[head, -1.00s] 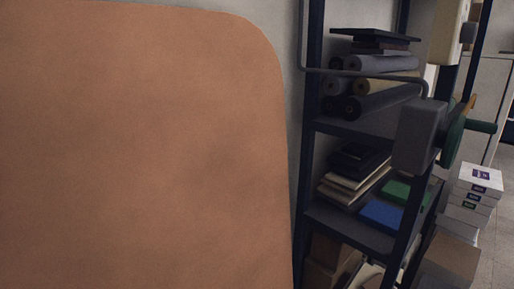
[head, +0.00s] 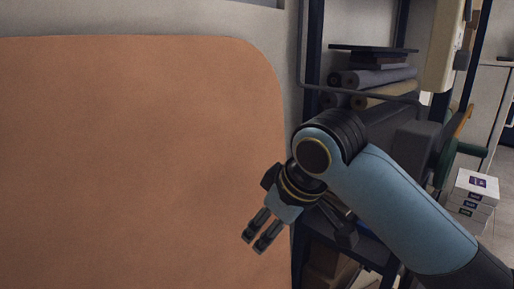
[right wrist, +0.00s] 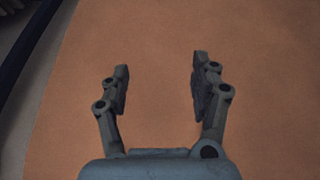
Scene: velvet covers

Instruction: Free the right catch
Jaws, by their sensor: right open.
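My right gripper (head: 254,243) is in front of the lower right part of a large orange-brown panel (head: 130,150) with rounded corners. In the right wrist view the gripper (right wrist: 160,85) is open, with nothing between its fingers and the panel (right wrist: 260,80) filling most of the background. I cannot make out a catch in either view. My left gripper is not in view.
A dark shelf rack (head: 312,60) stands right of the panel, with fabric rolls (head: 375,78) on it. A grey box-like part (head: 415,150) is beside my right arm. White boxes (head: 474,190) are stacked at the far right. A pale wall (head: 200,18) shows above the panel.

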